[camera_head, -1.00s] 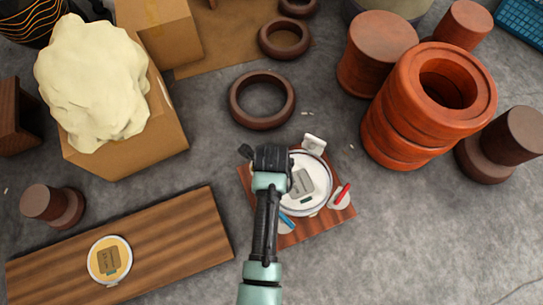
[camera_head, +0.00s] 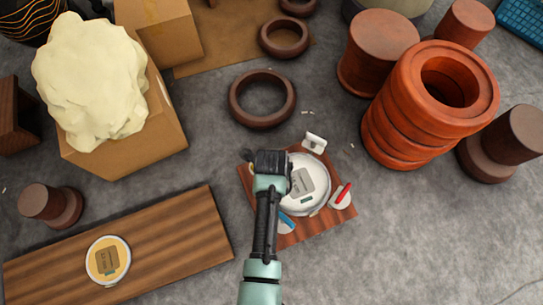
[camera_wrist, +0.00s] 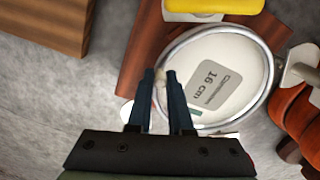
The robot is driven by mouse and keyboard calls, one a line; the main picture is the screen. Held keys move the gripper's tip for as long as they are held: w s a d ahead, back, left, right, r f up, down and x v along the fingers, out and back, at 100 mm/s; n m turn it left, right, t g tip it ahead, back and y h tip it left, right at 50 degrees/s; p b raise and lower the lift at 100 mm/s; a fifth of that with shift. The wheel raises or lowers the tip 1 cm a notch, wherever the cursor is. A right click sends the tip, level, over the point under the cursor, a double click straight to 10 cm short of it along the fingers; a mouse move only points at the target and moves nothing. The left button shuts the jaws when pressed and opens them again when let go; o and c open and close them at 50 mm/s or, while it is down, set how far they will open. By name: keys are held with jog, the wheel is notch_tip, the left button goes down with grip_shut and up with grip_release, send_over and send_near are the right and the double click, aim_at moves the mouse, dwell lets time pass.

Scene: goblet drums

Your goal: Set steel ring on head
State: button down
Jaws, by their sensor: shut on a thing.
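The white round head (camera_head: 313,205) with a grey "16 cm" label lies on a small reddish-brown board (camera_head: 290,238). The head also fills the upper right of the wrist view (camera_wrist: 185,75). A thin shiny steel ring (camera_wrist: 268,75) runs around its edge there; I cannot tell whether it rests on the head or hovers just above. My gripper (camera_wrist: 160,80) is shut on the steel ring at its left side in the wrist view. In the head view my gripper (camera_head: 284,172) is over the head's left edge, its fingertips hidden.
Clamps with red (camera_head: 343,193), blue (camera_head: 287,219) and white (camera_head: 314,142) parts surround the head. A long board (camera_head: 175,240) carries another disc (camera_head: 108,260). Dark rings (camera_head: 262,122) lie behind; orange-red drum-like shapes (camera_head: 400,120) stand right. Bare floor lies at front right.

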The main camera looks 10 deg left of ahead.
jog(key=shift+f, duration=0.25)
dwell(0.3)
jog(key=c, duration=0.8)
grip_release()
jog(key=shift+o, duration=0.2)
notch_tip(320, 180, up, 13)
jog(key=p, duration=0.8)
jog(key=shift+p, duration=0.4)
